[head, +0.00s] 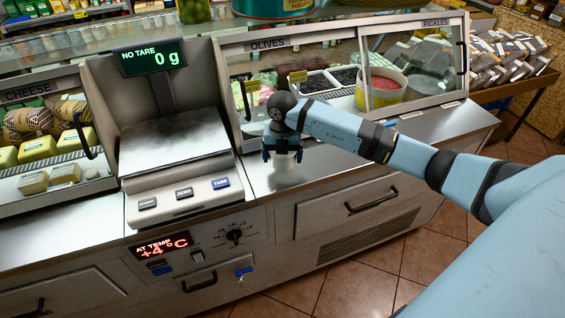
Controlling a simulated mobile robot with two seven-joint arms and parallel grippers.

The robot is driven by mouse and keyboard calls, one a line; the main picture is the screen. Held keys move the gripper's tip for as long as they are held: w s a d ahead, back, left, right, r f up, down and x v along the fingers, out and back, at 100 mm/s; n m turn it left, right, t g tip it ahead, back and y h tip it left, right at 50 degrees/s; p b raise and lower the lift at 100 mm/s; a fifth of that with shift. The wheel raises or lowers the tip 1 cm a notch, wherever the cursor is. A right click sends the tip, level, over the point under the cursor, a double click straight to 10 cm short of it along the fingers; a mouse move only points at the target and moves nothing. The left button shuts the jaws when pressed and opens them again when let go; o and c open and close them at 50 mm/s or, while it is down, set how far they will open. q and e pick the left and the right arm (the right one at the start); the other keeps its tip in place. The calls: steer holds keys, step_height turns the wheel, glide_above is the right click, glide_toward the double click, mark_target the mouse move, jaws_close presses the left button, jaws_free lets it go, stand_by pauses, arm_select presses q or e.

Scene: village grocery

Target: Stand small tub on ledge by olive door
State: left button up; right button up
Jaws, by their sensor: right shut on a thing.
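My right gripper (283,158) points down over the steel ledge (335,163) in front of the glass door marked OLIVES (268,44). It is shut on the small tub (284,172), which is whitish and looks upright. The fingers and wrist hide the tub's upper part. The tub's base is at or just above the ledge; I cannot tell whether it touches. My left gripper is not in view.
The scale (174,147), reading 0 g, stands left of the tub. The PICKLES door (415,65) is to the right, the CHEESE case (45,140) far left. The ledge right of the tub is mostly clear. Its front edge drops to drawers (345,212).

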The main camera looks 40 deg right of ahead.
mark_target(282, 164)
step_height(282, 164, down, 3)
steer(key=shift+f, duration=0.15)
steer(key=shift+f, duration=0.15)
steer(key=o, duration=0.7)
steer(key=shift+c, duration=0.2)
